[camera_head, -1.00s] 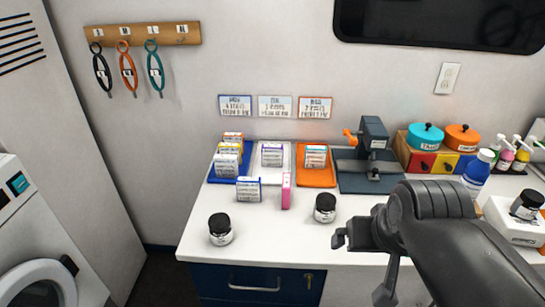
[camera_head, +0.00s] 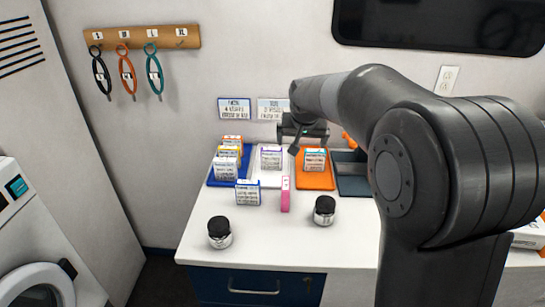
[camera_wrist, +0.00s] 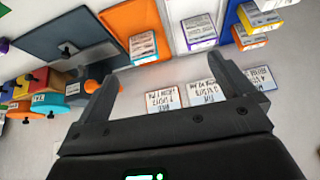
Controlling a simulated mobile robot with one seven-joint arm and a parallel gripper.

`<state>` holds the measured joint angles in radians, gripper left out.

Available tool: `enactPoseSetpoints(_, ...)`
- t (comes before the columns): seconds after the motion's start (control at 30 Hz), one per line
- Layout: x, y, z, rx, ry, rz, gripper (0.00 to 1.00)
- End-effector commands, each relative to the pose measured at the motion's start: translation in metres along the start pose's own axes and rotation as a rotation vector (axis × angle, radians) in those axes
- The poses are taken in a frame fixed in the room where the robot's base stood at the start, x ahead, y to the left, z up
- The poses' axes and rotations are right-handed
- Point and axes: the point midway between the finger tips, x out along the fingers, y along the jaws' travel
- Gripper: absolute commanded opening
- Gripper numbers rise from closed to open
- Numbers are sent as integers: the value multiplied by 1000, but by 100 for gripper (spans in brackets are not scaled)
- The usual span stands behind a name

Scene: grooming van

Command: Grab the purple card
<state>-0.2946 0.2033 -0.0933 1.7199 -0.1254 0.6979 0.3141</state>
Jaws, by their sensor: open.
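A white card with a purple edge (camera_head: 271,157) stands in the white tray (camera_head: 262,182), between the blue and orange trays. In the wrist view this purple-edged card (camera_wrist: 199,31) shows at the top, beyond the fingers, in the white tray (camera_wrist: 176,33). My gripper (camera_head: 303,131) is raised near the back wall, above and behind the trays. In the wrist view my gripper (camera_wrist: 168,76) is open, with nothing between its fingers, apart from the card.
The blue tray (camera_head: 218,181) holds several cards, and the orange tray (camera_head: 315,184) holds teal-edged ones. A blue-edged card (camera_head: 248,193), a pink box (camera_head: 285,195) and two black-lidded jars (camera_head: 219,232) (camera_head: 324,211) stand in front. Wall signs (camera_wrist: 208,92) are close to the fingers.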

Motion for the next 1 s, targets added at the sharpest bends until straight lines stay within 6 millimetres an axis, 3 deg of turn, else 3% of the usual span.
enactPoseSetpoints(0.03,19,-13,-9,-6,0,1,98)
enactPoseSetpoints(0.2,76,-50,-33,-16,14,5,98)
enactPoseSetpoints(0.4,128,-86,-46,-29,29,6,98)
enactPoseSetpoints(0.6,150,-100,-48,-33,35,6,98)
enactPoseSetpoints(1.0,201,-99,-51,-33,36,6,98)
